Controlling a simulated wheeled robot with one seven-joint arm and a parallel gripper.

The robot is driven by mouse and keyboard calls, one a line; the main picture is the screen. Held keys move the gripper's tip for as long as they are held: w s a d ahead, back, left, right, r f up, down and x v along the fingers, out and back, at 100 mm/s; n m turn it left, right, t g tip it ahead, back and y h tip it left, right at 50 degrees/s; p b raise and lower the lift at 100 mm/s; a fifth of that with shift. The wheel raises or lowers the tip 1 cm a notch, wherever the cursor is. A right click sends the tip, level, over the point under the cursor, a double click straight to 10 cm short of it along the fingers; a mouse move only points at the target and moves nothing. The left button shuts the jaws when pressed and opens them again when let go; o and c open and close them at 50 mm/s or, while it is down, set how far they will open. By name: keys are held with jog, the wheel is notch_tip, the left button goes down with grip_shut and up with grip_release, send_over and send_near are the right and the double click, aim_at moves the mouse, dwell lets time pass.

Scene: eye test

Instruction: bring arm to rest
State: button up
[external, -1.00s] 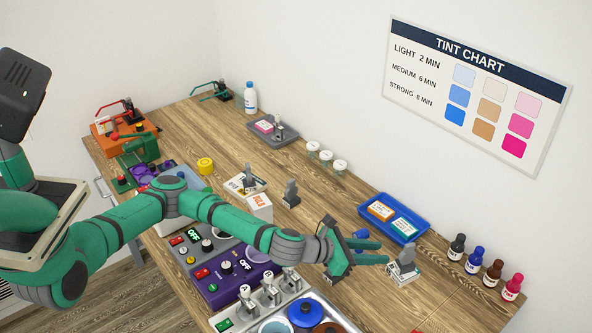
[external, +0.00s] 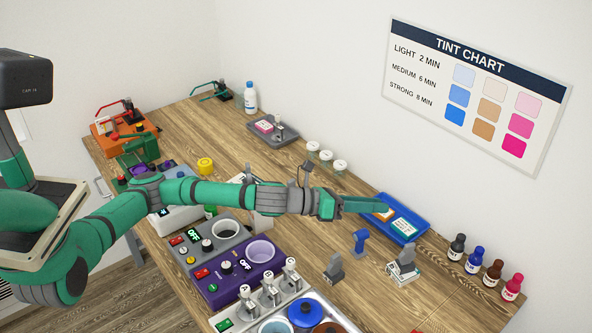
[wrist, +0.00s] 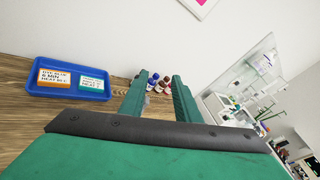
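My gripper (external: 380,204) is held out over the right half of the wooden bench, at the end of my stretched green arm. Small bottles show beyond the gap. My forearm hides part of the bench's middle and some items there.
The blue tray (external: 420,239) holds an orange and a teal labelled box. A blue holder (external: 360,241), a grey holder (external: 334,268) and another grey holder (external: 403,264) stand below the gripper. Several dropper bottles (external: 473,261) stand at right. A purple heater unit (external: 236,283) sits in front.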

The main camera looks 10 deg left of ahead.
jog(key=w+a+r+n+t+h, duration=0.2)
jog(key=w+a+r+n+h, duration=0.3)
jog(key=a+r, duration=0.5)
jog(key=w+a+r+n+t+h, duration=0.1)
jog(key=w+a+r+n+h, duration=0.1)
jog(key=w+a+r+n, duration=0.7)
jog(key=w+a+n+t+y, duration=0.35)
jog(key=a+n+t, duration=1.05)
jog(key=a, duration=0.5)
jog(key=a+f+n+t+y, duration=0.3)
jog(key=a+f+n+y, duration=0.1)
jog(key=a+n+y, duration=0.4)
jog(key=a+f+n+t+y, duration=0.3)
jog(key=a+f+n+y, duration=0.25)
jog(key=a+n, duration=0.4)
jog(key=s+a+f+n+g+y, duration=0.4)
jog(key=s+a+f+n+y, duration=1.15)
jog(key=a, duration=0.35)
jog(key=s+d+f+m+g+h, duration=0.3)
jog(key=s+d+f+m+h, duration=0.2)
jog(key=s+f, duration=0.5)
jog(key=s+d+f+m+g+h, duration=0.4)
jog(key=s+d+f+m, duration=0.3)
jog(key=s+f+m, duration=0.3)
jog(key=s+f+h, duration=0.1)
jog(key=s, duration=0.1)
jog(key=shift+s+d, duration=0.15)
jog(key=shift+s, duration=0.2)
